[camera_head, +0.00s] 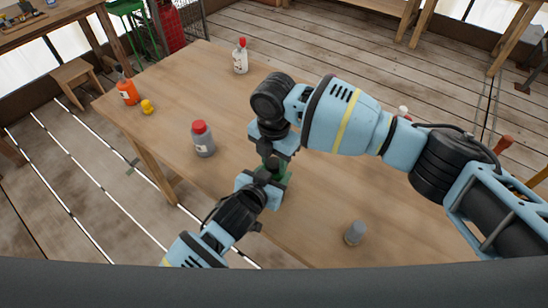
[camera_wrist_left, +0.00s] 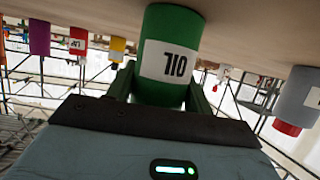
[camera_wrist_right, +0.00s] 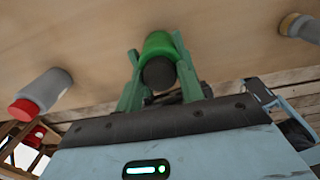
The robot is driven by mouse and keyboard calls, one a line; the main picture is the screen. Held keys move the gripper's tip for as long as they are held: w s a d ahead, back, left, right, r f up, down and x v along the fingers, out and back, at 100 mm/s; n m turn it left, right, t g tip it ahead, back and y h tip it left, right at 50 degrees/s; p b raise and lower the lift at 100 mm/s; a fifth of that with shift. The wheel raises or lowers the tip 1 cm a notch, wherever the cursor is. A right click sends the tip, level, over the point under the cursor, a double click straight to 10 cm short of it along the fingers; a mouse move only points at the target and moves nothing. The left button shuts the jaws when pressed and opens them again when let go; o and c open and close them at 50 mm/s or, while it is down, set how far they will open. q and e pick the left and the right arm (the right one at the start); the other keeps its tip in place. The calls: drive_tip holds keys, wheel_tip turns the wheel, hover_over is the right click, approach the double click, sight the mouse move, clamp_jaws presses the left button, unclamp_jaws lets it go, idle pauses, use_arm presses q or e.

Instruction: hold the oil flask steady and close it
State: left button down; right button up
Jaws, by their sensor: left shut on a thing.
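The green oil flask (camera_wrist_left: 172,28), with an upside-down "OIL" label, stands on the table (camera_head: 330,200) in the left wrist view. My left gripper (camera_head: 268,180) is shut around its side, one finger on each side. My right gripper (camera_head: 270,158) is directly above it. In the right wrist view the flask (camera_wrist_right: 161,42) shows a dark round top (camera_wrist_right: 158,72) between my right fingers, which flank it closely. I cannot tell whether they grip it. In the head view my grippers hide most of the flask.
A grey bottle with a red cap (camera_head: 203,140) stands left of my grippers. A small grey bottle (camera_head: 354,232) is near the front edge. An orange bottle (camera_head: 128,92), a yellow one (camera_head: 147,107) and a white red-capped one (camera_head: 240,58) stand farther back.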

drive_tip(key=c, duration=0.6)
drive_tip(key=m, duration=0.8)
drive_tip(key=shift+m, duration=0.4)
drive_tip(key=o, duration=1.1)
drive_tip(key=shift+s, duration=0.1)
drive_tip(key=shift+o, duration=0.2)
wheel_tip(320, 180, up, 12)
drive_tip(key=shift+d, duration=0.1)
use_arm(q)
drive_tip(key=c, duration=0.5)
unclamp_jaws()
